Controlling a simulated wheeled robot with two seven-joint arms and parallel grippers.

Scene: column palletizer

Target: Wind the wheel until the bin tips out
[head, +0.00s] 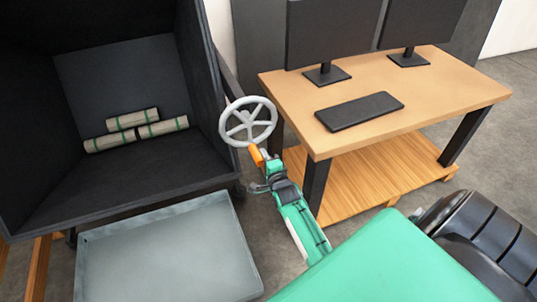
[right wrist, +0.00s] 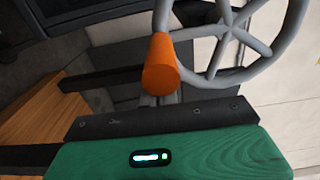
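The white-grey hand wheel (head: 248,122) stands beside the right side of the black bin, with its orange handle (head: 256,156) at the lower rim. The handle also shows large in the right wrist view (right wrist: 160,65). My right gripper (head: 264,160) is at the handle; its fingers are too small or hidden to tell whether they close on it. The black bin (head: 110,190) is tilted towards me and holds three beige rolls (head: 133,119) with green bands, resting against its back. A grey tray (head: 165,250) below the bin's front edge looks empty. My left gripper is out of view.
A wooden desk (head: 430,85) with two monitors and a black keyboard (head: 359,111) stands right of the wheel, close to my right arm. Its dark leg (head: 316,185) is near my forearm. A strip of grey floor shows between tray and desk.

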